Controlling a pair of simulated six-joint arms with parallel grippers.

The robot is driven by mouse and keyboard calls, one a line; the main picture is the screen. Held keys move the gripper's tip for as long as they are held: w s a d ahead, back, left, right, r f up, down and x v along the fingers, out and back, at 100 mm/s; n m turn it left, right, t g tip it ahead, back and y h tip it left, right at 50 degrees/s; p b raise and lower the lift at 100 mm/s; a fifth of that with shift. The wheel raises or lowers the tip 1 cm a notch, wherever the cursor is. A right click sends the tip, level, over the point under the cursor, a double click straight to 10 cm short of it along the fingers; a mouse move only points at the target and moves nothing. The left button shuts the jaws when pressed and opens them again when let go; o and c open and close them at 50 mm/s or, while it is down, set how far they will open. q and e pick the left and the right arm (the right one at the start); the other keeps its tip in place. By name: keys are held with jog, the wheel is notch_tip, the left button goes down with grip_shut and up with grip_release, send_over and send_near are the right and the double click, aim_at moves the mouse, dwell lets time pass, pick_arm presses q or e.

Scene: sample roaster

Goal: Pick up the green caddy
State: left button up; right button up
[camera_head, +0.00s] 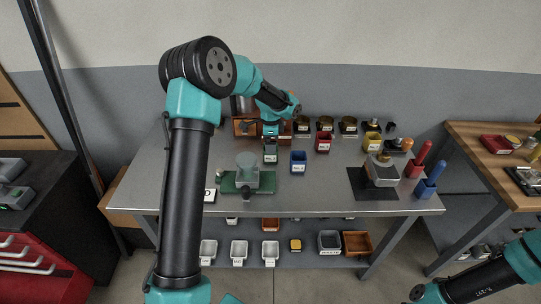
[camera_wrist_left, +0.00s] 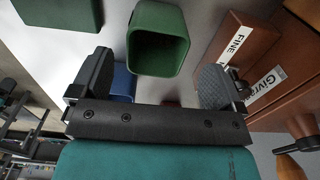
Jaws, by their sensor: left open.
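The green caddy (camera_head: 270,155) is a small open-topped square cup with a pale label, standing on the grey table. In the left wrist view the green caddy (camera_wrist_left: 157,40) shows its open mouth just beyond the fingers. My left gripper (camera_head: 271,137) is above and slightly behind it in the head view. In the left wrist view the gripper (camera_wrist_left: 155,78) is open, its two dark fingers apart with nothing held. The caddy is roughly centred between them but beyond the tips. My right arm shows at the lower right; its gripper is out of view.
A blue caddy (camera_head: 298,161) stands close to the right, and a red one (camera_head: 323,142) behind it. Brown wooden boxes (camera_head: 244,127) stand behind the caddy. A green-based device (camera_head: 247,178) is just in front. Bare table lies right of the blue caddy.

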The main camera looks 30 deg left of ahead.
pick_arm(q)
jog(key=shift+f, duration=0.15)
jog(key=shift+s+f, duration=0.2)
jog(key=shift+f, duration=2.25)
jog(key=shift+c, duration=0.4)
jog(key=c, duration=1)
jog(key=shift+r, duration=0.1)
notch_tip(320, 180, up, 10)
jog(key=shift+f, duration=0.1)
